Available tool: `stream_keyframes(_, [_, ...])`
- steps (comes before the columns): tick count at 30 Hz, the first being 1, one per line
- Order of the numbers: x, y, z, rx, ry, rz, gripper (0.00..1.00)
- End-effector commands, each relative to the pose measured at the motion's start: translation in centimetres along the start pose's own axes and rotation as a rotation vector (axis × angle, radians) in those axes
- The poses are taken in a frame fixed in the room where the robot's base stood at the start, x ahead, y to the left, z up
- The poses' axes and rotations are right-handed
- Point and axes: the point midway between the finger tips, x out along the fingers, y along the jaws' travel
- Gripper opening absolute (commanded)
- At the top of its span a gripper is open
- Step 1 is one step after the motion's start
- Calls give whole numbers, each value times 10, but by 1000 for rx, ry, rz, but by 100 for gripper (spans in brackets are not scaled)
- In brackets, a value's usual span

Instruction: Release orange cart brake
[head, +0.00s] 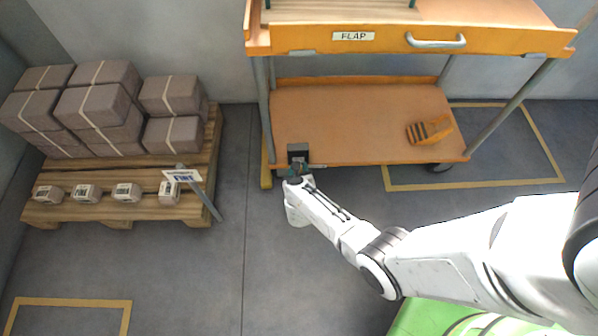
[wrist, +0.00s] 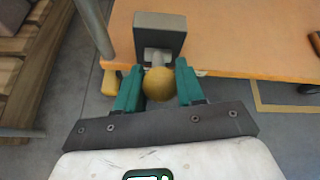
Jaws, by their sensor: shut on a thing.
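The orange cart (head: 360,115) stands against the back wall, with a lower shelf and an upper deck marked "FLAP". At the front left corner of its lower shelf is a dark brake block (head: 298,152). In the wrist view the block (wrist: 160,30) carries a short grey lever ending in a yellow ball knob (wrist: 159,84). My gripper (head: 297,176) is at this corner. In the wrist view the green fingers of my gripper (wrist: 158,88) are on both sides of the knob, shut on it. In the head view the knob is hidden by my gripper.
A pallet (head: 150,205) with stacked wrapped bricks stands left of the cart, with a sign (head: 182,176) on a post at its right edge. An orange-and-black object (head: 430,130) lies on the lower shelf. The floor in front of the pallet is clear.

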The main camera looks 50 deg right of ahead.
Motion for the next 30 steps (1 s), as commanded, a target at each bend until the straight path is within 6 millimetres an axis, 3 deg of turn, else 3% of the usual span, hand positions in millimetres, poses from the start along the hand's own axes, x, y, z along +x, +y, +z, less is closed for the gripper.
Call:
stream_keyframes(1, [2,1,8,4,-10,0,0])
stream_keyframes(16, [3,0,12,5,-13,-1,0])
stream_keyframes(17, [3,0,12,5,-13,-1,39])
stream_keyframes(23, [2,0,8,4,-8,-1,59])
stream_keyframes(30, [1,0,5,2,-4,0,60])
